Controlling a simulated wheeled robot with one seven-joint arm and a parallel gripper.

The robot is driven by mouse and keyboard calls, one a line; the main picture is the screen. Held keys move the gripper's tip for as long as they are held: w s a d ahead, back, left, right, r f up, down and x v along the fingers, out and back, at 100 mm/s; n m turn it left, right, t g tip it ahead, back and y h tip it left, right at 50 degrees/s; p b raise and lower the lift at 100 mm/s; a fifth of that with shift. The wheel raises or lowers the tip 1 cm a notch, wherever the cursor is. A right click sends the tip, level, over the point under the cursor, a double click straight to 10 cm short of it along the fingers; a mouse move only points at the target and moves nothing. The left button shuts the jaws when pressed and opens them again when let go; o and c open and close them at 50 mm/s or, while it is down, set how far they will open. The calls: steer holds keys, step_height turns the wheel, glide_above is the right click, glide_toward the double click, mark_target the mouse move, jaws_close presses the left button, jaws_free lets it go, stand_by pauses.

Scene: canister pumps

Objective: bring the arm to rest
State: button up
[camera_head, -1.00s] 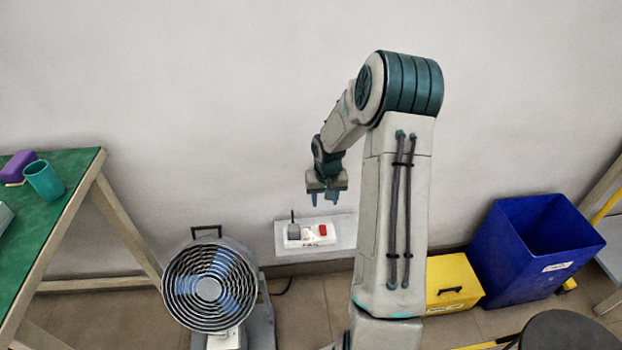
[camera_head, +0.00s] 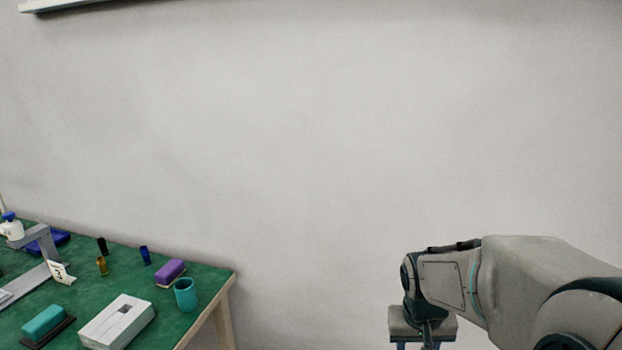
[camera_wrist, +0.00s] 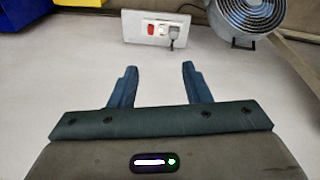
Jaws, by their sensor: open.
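My gripper (camera_wrist: 159,68) shows in the wrist view with its two blue fingers apart and nothing between them. In the head view my arm reaches in from the lower right, bent, and the gripper hangs at the bottom edge with its fingertips cut off. The gripper is clear of the green-topped bench (camera_head: 215,283), which stands to its left. A bare pale wall lies behind the arm.
On the bench are a teal cup (camera_head: 186,295), a purple block (camera_head: 171,272), a white box (camera_head: 117,322) and several small items. The wrist view shows a socket panel (camera_wrist: 133,32), a fan (camera_wrist: 248,12) and a yellow box (camera_wrist: 80,2). Space between bench and arm looks free.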

steer(key=s+a+r+n+y+p, duration=0.1)
steer(key=s+a+r+p, duration=0.4)
steer(key=s+r, duration=0.6)
steer(key=shift+s+t+p, duration=0.3)
steer(key=shift+t+p, duration=0.1)
steer(key=shift+p, duration=0.05)
